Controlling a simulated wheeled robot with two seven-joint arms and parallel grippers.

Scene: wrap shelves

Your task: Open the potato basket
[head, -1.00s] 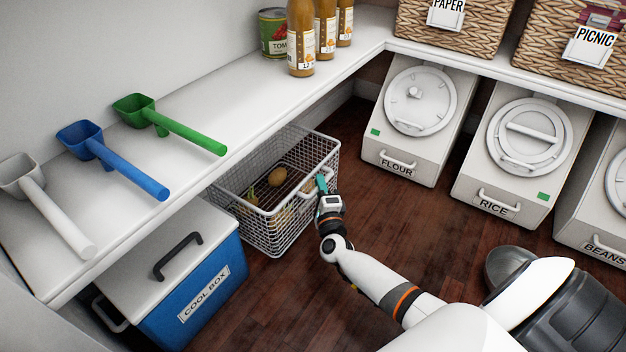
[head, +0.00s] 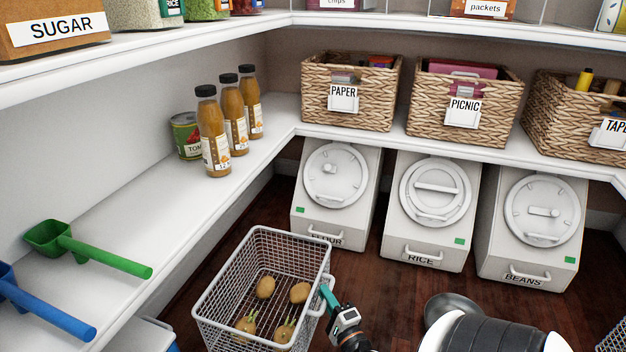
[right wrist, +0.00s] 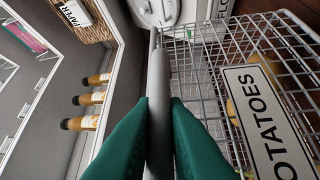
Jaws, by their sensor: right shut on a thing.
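The potato basket (head: 213,296) is a white wire basket on the dark floor, standing out from under the left shelf. Several potatoes (head: 265,287) lie in it. In the right wrist view its POTATOES label (right wrist: 265,120) shows on the front. My right gripper (head: 328,298) is at the basket's right side, and its green fingers are shut on the basket's handle (right wrist: 158,105), a grey bar seen close up in the right wrist view. My left gripper is not in view.
Flour (head: 333,200), rice (head: 431,215) and beans (head: 530,225) bins stand under the back shelf. The left shelf (head: 110,225) holds scoops, bottles and a can. Wicker baskets (head: 350,95) stand on the back shelf. Dark floor (head: 385,300) is free right of the basket.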

